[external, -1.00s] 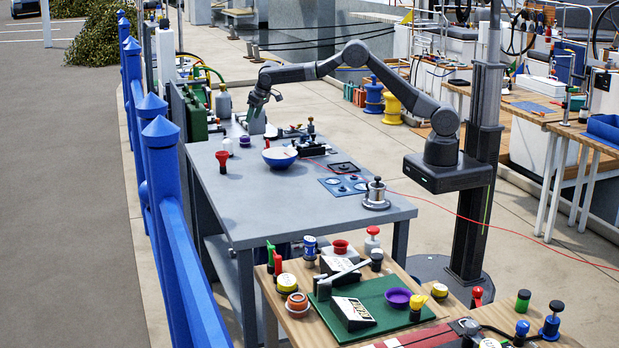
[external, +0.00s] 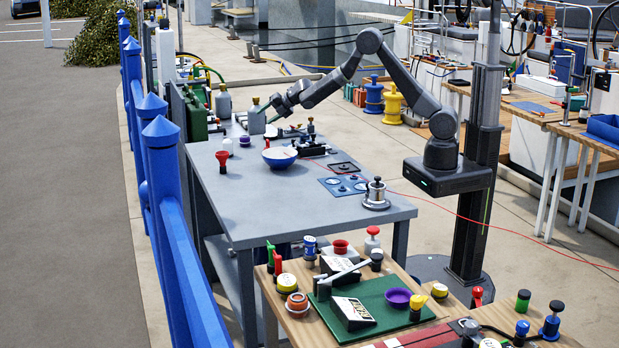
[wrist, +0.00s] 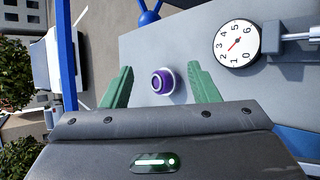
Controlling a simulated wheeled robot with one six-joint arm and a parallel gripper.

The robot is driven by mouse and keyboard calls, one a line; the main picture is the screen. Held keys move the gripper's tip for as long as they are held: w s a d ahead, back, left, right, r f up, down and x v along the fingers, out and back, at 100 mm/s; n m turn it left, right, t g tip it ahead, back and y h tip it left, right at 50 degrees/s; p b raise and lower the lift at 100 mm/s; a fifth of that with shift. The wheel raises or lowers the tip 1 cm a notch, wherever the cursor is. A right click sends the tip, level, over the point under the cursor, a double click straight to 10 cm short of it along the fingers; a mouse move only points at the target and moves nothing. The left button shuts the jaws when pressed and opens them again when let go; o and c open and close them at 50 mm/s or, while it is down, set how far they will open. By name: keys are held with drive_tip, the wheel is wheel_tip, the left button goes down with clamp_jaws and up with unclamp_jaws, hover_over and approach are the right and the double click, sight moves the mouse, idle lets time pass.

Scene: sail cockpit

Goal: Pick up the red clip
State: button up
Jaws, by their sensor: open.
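No red clip can be made out with certainty. A red, wide-topped piece (external: 222,161) stands at the left of the grey table, and a slim red upright piece (external: 278,263) stands on the nearer wooden table; I cannot tell whether either is the clip. My gripper (external: 264,109) is above the far end of the grey table, tilted down to the left. In the wrist view my gripper (wrist: 159,74) is open and empty, its green fingers spread wide. A purple ring-shaped piece (wrist: 162,82) shows between them, apart from both fingers; no red clip shows there.
The grey table (external: 232,215) has a blue bowl (external: 280,157), a blue panel (external: 344,186) and a metal knob (external: 376,196) on it. A white dial (wrist: 239,44) shows right of the fingers. A blue fence (external: 165,180) runs along the left. The table's near part is clear.

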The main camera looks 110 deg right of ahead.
drive_tip(key=s+a+f+n+t+y, duration=0.1)
drive_tip(key=s+a+n+t+y, duration=0.25)
drive_tip(key=a+n, duration=0.6)
drive_tip(key=n+t+y, duration=0.1)
drive_tip(key=n+y, duration=0.2)
drive_tip(key=n, duration=0.8)
approach(269, 140)
drive_tip(key=x, duration=0.2)
drive_tip(key=d+p+x, duration=0.1)
drive_tip(key=x, duration=0.1)
drive_tip(key=shift+f+p+x, duration=0.15)
drive_tip(key=shift+p+x, duration=0.6)
drive_tip(key=shift+x, duration=0.9)
drive_tip(key=shift+f+p+x, duration=0.15)
drive_tip(key=shift+p+x, duration=0.55)
drive_tip(key=shift+x, duration=0.95)
drive_tip(key=shift+s, duration=0.15)
drive_tip(key=c, duration=1)
